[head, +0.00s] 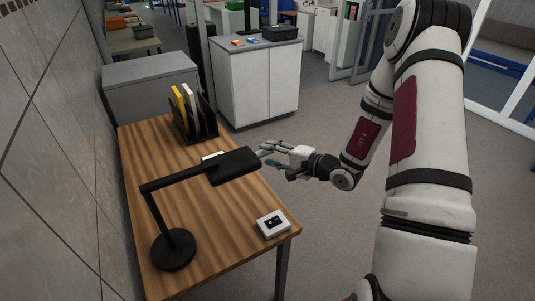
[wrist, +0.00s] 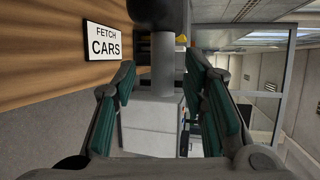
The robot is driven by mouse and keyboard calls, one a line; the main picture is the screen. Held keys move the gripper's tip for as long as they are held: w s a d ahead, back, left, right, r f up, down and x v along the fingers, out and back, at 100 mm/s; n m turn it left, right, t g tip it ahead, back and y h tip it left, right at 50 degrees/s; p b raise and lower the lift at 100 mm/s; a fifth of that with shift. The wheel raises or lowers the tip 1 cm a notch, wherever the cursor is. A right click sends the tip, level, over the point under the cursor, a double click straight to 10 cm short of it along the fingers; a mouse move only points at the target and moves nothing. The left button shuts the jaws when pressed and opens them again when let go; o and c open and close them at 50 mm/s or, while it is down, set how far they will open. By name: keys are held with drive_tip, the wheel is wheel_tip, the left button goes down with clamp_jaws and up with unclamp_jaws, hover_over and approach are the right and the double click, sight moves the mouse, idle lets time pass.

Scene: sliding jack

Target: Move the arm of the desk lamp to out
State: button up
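The black desk lamp stands on the wooden desk in the head view, with its round base (head: 173,250) near the front left. Its thin arm (head: 180,180) reaches right from the top of the post to a flat dark lamp head (head: 233,166). My gripper (head: 266,157) is just off the right end of the lamp head, over the desk's right edge. In the wrist view my gripper (wrist: 163,88) is open, its two green-padded fingers apart. A dark part of the lamp (wrist: 158,14) shows at top centre, between and beyond the fingers. Contact cannot be told.
A sign reading "FETCH CARS" (wrist: 103,40) lies there too. A tiled wall borders the left; open floor lies right.

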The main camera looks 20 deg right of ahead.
drive_tip(key=v, duration=1)
drive_tip(key=s+a+r+n+g+y, duration=0.1)
drive_tip(key=s+a+r+n+g, duration=0.45)
drive_tip(key=a, duration=0.35)
drive_tip(key=s+a+r+n+g+y, duration=0.2)
drive_tip(key=s+a+r+n+g, duration=0.25)
drive_tip(key=a+r, duration=0.35)
drive_tip(key=s+d+r+n+t+h+b, duration=0.1)
drive_tip(key=s+d+r+n+t+h, duration=0.1)
drive_tip(key=s+r+h, duration=0.7)
drive_tip(key=shift+s+d+n+h, duration=0.55)
drive_tip(key=shift+s+n+h, duration=0.05)
drive_tip(key=shift+s+n, duration=0.2)
idle(0.4)
